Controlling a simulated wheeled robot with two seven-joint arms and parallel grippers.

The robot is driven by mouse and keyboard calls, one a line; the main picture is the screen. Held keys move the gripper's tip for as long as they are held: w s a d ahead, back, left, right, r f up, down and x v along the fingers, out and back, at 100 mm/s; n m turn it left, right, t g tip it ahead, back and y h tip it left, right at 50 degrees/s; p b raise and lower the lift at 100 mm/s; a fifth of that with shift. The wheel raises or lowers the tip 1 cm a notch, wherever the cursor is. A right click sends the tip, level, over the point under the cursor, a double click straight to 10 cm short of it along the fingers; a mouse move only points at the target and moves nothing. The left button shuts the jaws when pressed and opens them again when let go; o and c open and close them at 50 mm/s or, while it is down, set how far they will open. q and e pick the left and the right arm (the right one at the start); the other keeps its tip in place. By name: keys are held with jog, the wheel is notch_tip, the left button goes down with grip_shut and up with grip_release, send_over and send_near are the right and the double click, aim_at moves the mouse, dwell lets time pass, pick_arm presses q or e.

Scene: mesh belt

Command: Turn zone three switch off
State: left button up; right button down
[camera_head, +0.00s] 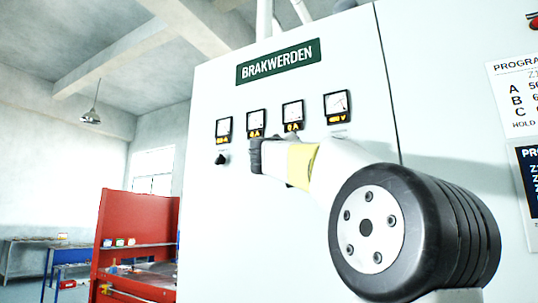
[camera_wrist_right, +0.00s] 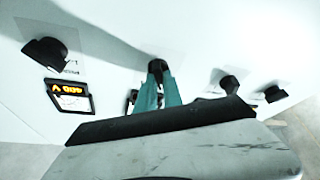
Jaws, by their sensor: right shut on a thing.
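A pale cabinet (camera_head: 225,230) carries a row of meters and black rotary switches. In the right wrist view, the teal fingers of my right gripper (camera_wrist_right: 160,88) are shut on a black switch knob (camera_wrist_right: 156,66), second from the left in that view. My right arm hides most switches in the head view, and the gripper's fingertips are hidden there too. I cannot read the zone label of the held knob or tell its turn position. My left gripper is not in view.
Another knob (camera_wrist_right: 46,53) sits left of the held one in the wrist view, beside a lit meter (camera_wrist_right: 72,95). Two more knobs (camera_wrist_right: 229,83) (camera_wrist_right: 275,93) sit to its right. In the head view, the far-left knob (camera_head: 221,159) is uncovered. A red workbench (camera_head: 140,215) stands behind left.

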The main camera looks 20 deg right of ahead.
jog(key=shift+f, duration=0.1)
dwell(0.4)
jog(key=c, duration=1.5)
grip_release()
jog(key=v, duration=0.7)
jog(key=shift+s+a+f, duration=0.1)
jog(key=shift+s+a, duration=0.1)
jog(key=shift+s, duration=0.1)
